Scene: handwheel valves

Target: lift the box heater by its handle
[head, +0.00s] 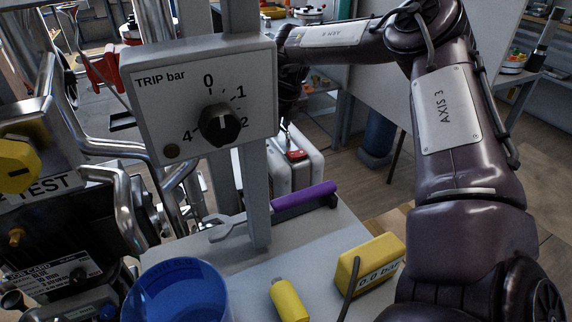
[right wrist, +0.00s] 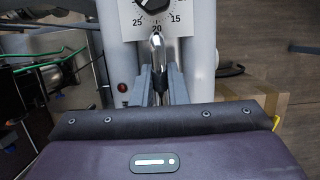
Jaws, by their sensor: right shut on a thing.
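The box heater is a pale grey box with a red part on top in the head view (head: 298,172), partly hidden behind the post and panel. In the right wrist view it shows a dial plate (right wrist: 182,22) marked 15, 20 and 25. Its shiny metal handle (right wrist: 157,46) runs between the two fingers of my right gripper (right wrist: 160,84). The gripper is shut on the handle. In the head view the right arm reaches behind the TRIP bar panel, which hides much of the hand. Whether the heater touches the floor cannot be told. My left gripper is not in view.
The TRIP bar panel (head: 202,98) on its post stands close in front. A bench (head: 232,262) holds a blue cup (head: 178,292), a purple-handled tool (head: 303,196), a yellow block (head: 371,262) and a yellow bottle (head: 288,300). Metal pipes stand left. A cardboard box (right wrist: 240,98) lies beside the heater.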

